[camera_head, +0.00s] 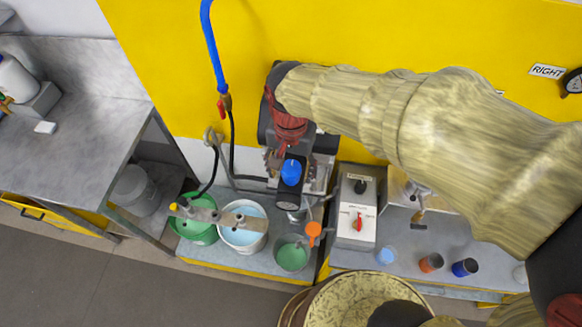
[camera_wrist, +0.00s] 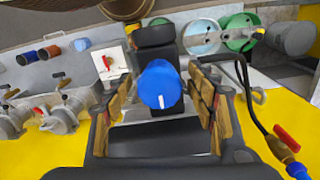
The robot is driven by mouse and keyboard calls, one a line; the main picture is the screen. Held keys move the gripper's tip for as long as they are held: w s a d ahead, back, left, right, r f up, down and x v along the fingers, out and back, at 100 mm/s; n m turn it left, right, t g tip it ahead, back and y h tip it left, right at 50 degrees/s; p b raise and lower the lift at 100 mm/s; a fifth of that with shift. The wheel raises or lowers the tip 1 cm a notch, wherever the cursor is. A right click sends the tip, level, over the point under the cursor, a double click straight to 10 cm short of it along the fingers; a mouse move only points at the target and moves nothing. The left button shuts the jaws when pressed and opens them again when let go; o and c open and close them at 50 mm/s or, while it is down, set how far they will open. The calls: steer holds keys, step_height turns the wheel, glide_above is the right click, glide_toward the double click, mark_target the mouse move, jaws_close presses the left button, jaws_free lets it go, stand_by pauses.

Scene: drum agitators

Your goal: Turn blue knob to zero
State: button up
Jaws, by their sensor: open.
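The blue knob (camera_head: 291,171) sits on a black housing above the bench in the head view. Its blue cap also shows in the middle of the wrist view (camera_wrist: 159,84). My gripper (camera_head: 289,158) is over the housing, close to the knob. In the wrist view my gripper (camera_wrist: 160,100) is open, with one tan-padded finger on each side of the knob and a visible gap on both sides.
A grey box (camera_head: 355,215) with a red switch stands right of the knob. Green (camera_head: 194,228) and white (camera_head: 243,236) buckets stand to the left. A blue hose with a red-handled valve (camera_head: 222,107) hangs nearby. A yellow wall (camera_head: 170,60) rises behind.

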steer(key=c, duration=1.1)
steer(key=shift+c, duration=0.4)
steer(key=shift+n, duration=0.4)
steer(key=n+b, duration=0.1)
steer(key=n, duration=0.3)
steer(key=n+b, duration=0.1)
steer(key=n, duration=1.1)
steer(key=shift+n+b, duration=0.3)
steer(key=shift+b, duration=0.1)
steer(key=n, duration=0.6)
steer(key=shift+b, duration=0.3)
steer(key=shift+n, duration=0.4)
